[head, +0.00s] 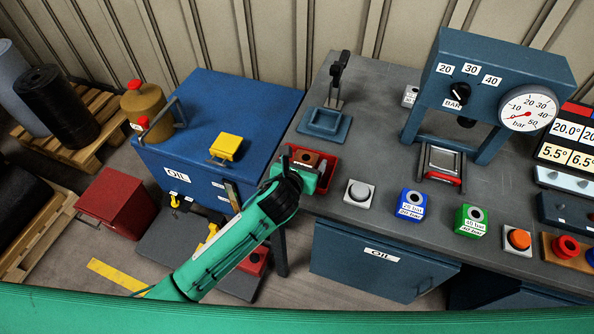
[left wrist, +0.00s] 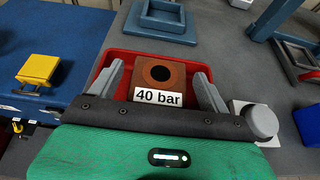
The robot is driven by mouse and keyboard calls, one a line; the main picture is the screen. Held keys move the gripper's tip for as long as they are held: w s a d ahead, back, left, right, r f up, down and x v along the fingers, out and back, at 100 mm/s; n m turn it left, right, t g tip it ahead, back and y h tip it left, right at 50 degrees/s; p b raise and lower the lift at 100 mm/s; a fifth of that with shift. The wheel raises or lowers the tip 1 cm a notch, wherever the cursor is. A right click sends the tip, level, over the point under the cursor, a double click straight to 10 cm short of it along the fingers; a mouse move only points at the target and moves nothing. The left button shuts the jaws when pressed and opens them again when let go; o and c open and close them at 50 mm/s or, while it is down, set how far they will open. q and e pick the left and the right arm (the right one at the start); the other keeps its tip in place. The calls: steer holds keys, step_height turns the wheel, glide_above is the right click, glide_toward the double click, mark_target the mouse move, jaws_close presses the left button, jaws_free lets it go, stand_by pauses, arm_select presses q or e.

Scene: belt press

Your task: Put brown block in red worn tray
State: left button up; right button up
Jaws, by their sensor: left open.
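The brown block (left wrist: 170,68) has a dark round hole on top and a white "40 bar" label. In the left wrist view it sits within the outline of the red tray (left wrist: 122,55). In the head view the brown block (head: 307,157) and the red tray (head: 329,171) are at the left part of the grey bench, partly hidden by my left gripper (head: 303,168). In the left wrist view my left gripper (left wrist: 159,72) is open, one finger on each side of the block, with gaps visible. My right gripper is not in view.
Blue (head: 412,205) and green (head: 471,219) blocks and a grey button (head: 359,192) stand along the bench's front. The press (head: 500,75) with a red-fronted holder (head: 441,165) stands behind. A yellow block (head: 226,147) is on the blue cabinet (head: 200,100) at left.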

arm_select(q)
steer(key=v, duration=1.1)
steer(key=shift+s+b, duration=0.2)
steer(key=shift+b, duration=0.25)
